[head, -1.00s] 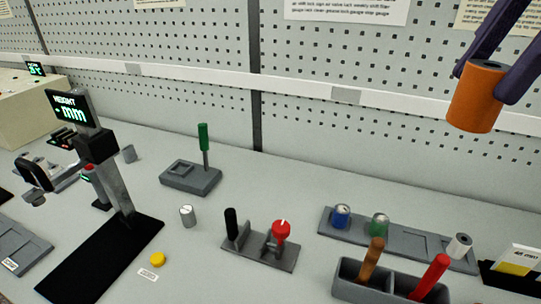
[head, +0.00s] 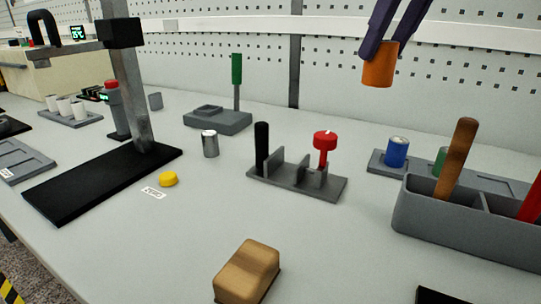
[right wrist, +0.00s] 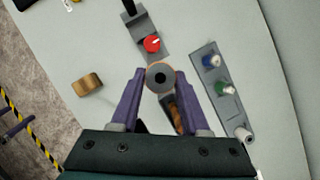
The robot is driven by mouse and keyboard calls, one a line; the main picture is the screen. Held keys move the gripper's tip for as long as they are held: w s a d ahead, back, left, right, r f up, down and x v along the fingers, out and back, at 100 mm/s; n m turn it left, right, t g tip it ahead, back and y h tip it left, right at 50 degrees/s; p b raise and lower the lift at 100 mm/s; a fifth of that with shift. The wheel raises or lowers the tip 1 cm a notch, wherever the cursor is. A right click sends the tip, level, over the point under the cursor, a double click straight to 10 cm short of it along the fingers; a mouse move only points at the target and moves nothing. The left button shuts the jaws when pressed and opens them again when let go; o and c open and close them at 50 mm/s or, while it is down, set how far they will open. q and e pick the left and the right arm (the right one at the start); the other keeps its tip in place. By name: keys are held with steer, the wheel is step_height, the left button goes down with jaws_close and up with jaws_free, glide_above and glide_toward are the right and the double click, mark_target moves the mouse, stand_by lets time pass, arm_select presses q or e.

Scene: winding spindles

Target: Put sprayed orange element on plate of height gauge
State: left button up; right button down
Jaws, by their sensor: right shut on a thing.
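My right gripper (head: 393,45) is shut on the orange element (head: 379,66), a short cylinder, and holds it high above the back right of the table. In the right wrist view the element (right wrist: 160,78) shows end-on, with a dark centre hole, between the purple fingers. The height gauge stands at the left of the head view, with a grey column (head: 138,95) and a flat black plate (head: 95,185). The plate's visible surface is bare. The element is well to the right of the gauge. My left gripper is not in view.
Between them stand a silver cylinder (head: 210,144), a yellow button (head: 168,179) and a grey fixture (head: 297,178) with black and red handles. A grey bin (head: 460,232) with handled tools is at right, and a wooden block (head: 247,270) in front. A green post (head: 237,68) rises behind.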

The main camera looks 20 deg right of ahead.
step_height(320, 180, down, 19)
steer(key=shift+r+b, duration=0.1)
steer(key=shift+b, duration=0.55)
steer(key=shift+f, duration=0.2)
steer(key=shift+c, duration=1.9)
jaws_free()
steer(key=shift+r, duration=0.1)
